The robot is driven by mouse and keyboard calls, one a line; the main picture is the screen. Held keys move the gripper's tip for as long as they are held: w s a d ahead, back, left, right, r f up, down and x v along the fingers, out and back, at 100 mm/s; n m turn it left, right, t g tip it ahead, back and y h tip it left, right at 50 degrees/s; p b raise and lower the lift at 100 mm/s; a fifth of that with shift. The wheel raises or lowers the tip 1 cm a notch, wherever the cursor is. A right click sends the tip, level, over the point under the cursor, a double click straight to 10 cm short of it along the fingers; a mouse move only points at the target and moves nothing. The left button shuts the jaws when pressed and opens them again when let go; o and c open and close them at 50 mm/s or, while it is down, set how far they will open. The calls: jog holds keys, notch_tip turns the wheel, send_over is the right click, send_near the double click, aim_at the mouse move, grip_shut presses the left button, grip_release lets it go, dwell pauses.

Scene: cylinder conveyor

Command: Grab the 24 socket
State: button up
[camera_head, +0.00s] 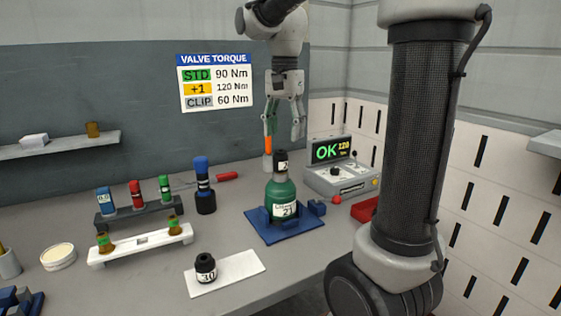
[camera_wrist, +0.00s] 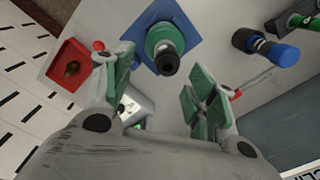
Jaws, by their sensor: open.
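My gripper (camera_head: 284,132) is open and empty, high over the back of the bench. Its two green-padded fingers also show apart in the wrist view (camera_wrist: 160,98). A black socket (camera_head: 206,268) marked 30 stands on a white pad at the front. A green bottle-like cylinder (camera_head: 282,198) marked 21 stands on a blue base plate (camera_head: 259,230); its black top (camera_head: 281,161) also shows in the wrist view (camera_wrist: 166,60). A blue tool (camera_head: 202,176) stands upright in a black socket-like piece (camera_head: 206,203), left of the cylinder. I cannot read a 24 on any socket.
A black rack (camera_head: 135,217) holds blue, red and green pieces at left. A white rack (camera_head: 140,248) stands before it. A control box (camera_head: 341,180) with a screen reading OK 120 and a red tray (camera_head: 365,208) are at right. The front middle bench is mostly clear.

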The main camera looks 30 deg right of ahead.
aim_at(280, 155)
jog(key=shift+w+f, duration=0.2)
jog(key=shift+w, duration=0.2)
jog(key=f, duration=0.5)
jog(key=w+f, duration=0.1)
jog(key=f, duration=0.1)
jog(key=shift+a+f, duration=0.1)
jog(key=shift+f, duration=0.15)
jog(key=c, duration=1.2)
